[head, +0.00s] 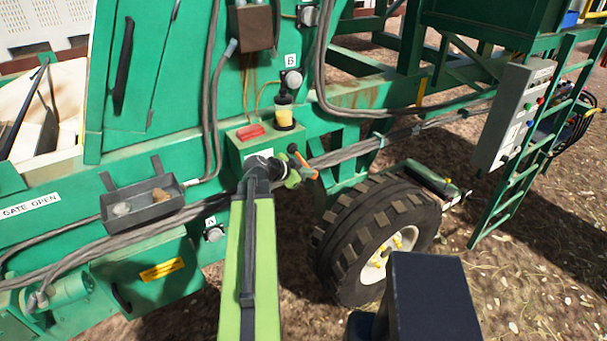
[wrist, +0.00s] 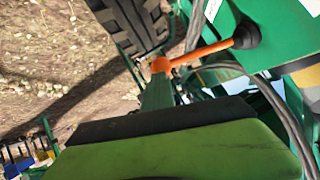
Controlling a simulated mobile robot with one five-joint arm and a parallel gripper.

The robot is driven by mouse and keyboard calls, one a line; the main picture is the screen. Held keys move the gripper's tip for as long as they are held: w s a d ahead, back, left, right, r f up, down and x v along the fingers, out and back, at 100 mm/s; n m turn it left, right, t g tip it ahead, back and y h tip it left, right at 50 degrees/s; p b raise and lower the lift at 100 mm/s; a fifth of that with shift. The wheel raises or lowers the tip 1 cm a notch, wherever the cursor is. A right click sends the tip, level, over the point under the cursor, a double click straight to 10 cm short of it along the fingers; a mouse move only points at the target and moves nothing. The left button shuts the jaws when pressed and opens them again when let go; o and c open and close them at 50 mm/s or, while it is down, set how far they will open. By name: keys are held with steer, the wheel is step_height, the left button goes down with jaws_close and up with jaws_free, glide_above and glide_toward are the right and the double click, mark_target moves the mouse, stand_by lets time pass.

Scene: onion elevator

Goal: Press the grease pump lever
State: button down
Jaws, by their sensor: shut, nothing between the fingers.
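My gripper (head: 292,180) is shut and empty, close to the lever in the head view. My green arm partly hides the area, and I cannot tell whether the gripper touches the lever. My light green and black parts fill the lower wrist view.
A red item (head: 250,131) lies on the green box. A large tyre (head: 365,238) stands just right of my gripper. A grey tray (head: 142,205) and thick cables (head: 120,240) line the machine's side. A grey control box (head: 512,115) and green ladder (head: 535,150) stand at right.

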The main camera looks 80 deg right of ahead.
steer(key=shift+d+f+b, duration=0.15)
steer(key=shift+f+b, duration=0.9)
steer(key=shift+f, duration=0.2)
steer(key=shift+d+f+b, duration=0.15)
steer(key=shift+f+b, duration=0.85)
steer(key=shift+f, duration=0.2)
steer(key=shift+s+a+r, duration=0.1)
